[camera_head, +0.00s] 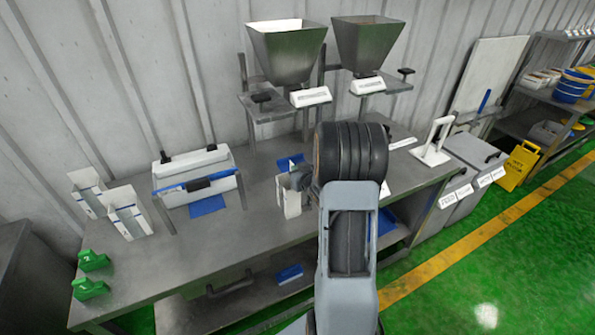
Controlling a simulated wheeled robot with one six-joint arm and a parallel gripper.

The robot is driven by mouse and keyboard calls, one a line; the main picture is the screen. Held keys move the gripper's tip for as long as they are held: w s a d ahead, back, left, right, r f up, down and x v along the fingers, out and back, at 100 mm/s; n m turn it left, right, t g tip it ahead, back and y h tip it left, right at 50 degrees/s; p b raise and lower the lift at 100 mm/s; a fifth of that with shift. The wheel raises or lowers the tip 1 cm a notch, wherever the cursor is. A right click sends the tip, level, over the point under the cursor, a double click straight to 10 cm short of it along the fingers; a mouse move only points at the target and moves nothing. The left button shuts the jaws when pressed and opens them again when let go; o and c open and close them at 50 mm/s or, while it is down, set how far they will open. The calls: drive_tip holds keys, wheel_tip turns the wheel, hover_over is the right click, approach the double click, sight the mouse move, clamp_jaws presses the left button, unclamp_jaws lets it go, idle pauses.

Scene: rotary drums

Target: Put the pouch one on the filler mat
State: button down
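A white pouch-like packet (288,199) stands upright at the left of my wrist, over the middle of the bench. My gripper (296,181) is at its upper right edge, touching or just in front of it. My arm hides much of the gripper, so I cannot tell whether its fingers are closed on the packet. A blue mat (289,162) lies below the left filler hopper, just behind the packet. A second blue mat (385,222) shows partly at the right of my arm. Two similar white packets (87,192) (128,213) stand at the bench's left; no pouch number is legible.
Two metal hoppers (287,50) (368,43) stand at the back. A sealer-like machine (197,175) with a blue mat (207,206) is left of centre. Green blocks (91,289) (92,260) sit at the left edge. The bench front (200,250) is clear.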

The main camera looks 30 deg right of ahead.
drive_tip(key=shift+f, duration=0.15)
drive_tip(key=c, duration=1.4)
unclamp_jaws()
drive_tip(key=shift+o, duration=0.2)
